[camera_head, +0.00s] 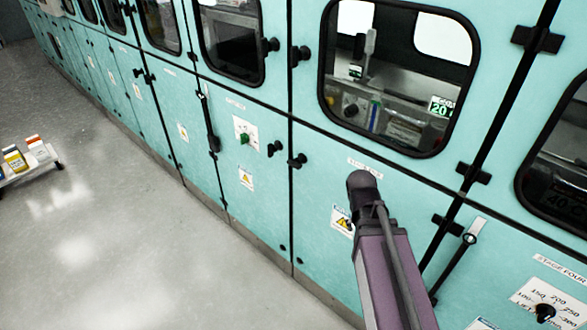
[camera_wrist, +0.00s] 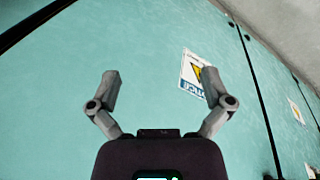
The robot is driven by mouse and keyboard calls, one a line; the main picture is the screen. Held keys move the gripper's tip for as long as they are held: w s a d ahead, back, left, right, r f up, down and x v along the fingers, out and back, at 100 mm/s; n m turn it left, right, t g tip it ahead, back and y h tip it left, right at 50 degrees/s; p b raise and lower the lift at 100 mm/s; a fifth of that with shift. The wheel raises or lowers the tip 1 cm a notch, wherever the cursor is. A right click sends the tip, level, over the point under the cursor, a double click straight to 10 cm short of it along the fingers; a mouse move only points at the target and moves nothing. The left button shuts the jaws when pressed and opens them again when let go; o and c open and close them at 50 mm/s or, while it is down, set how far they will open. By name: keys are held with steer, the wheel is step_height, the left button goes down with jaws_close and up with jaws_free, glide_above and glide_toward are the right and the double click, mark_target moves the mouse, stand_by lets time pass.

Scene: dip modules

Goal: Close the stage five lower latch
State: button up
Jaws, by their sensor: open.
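In the head view, a teal lower door panel (camera_head: 318,255) has a small white label (camera_head: 365,167) near its top, too blurred to read surely. A black knob-like latch (camera_head: 297,160) sits by its upper left edge, and I cannot tell whether it is turned shut. My arm covers the panel's right part, and my gripper's fingers do not show there. In the wrist view, my gripper (camera_wrist: 160,80) is open and empty. It faces a teal panel with a warning sticker (camera_wrist: 190,70) behind the right finger. No latch is clearly visible between the fingers.
Another black knob (camera_head: 273,148) is on the neighbouring door to the left. A dark handle bar (camera_head: 455,265) is to the right of my arm, near the "STAGE FOUR" label (camera_head: 558,268). A low cart (camera_head: 30,165) with boxes stands far left. The grey floor (camera_head: 130,240) is otherwise clear.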

steer(key=w+a+f+m+t+h+b, duration=0.2)
steer(key=w+a+h+b, duration=0.2)
steer(key=w+a, duration=0.15)
steer(key=m+t+h+b, duration=0.4)
steer(key=t+h+b, duration=0.1)
steer(key=t+b, duration=0.6)
glide_toward(292, 166)
steer(key=p+v, duration=0.1)
steer(key=v, duration=0.2)
steer(key=shift+d+f+t, duration=0.25)
steer(key=shift+d+t, duration=0.05)
steer(key=shift+t, duration=0.1)
steer(key=x, duration=1.3)
steer(key=shift+w+d+f, duration=0.1)
steer(key=shift+w+d, duration=0.1)
steer(key=shift+w, duration=0.2)
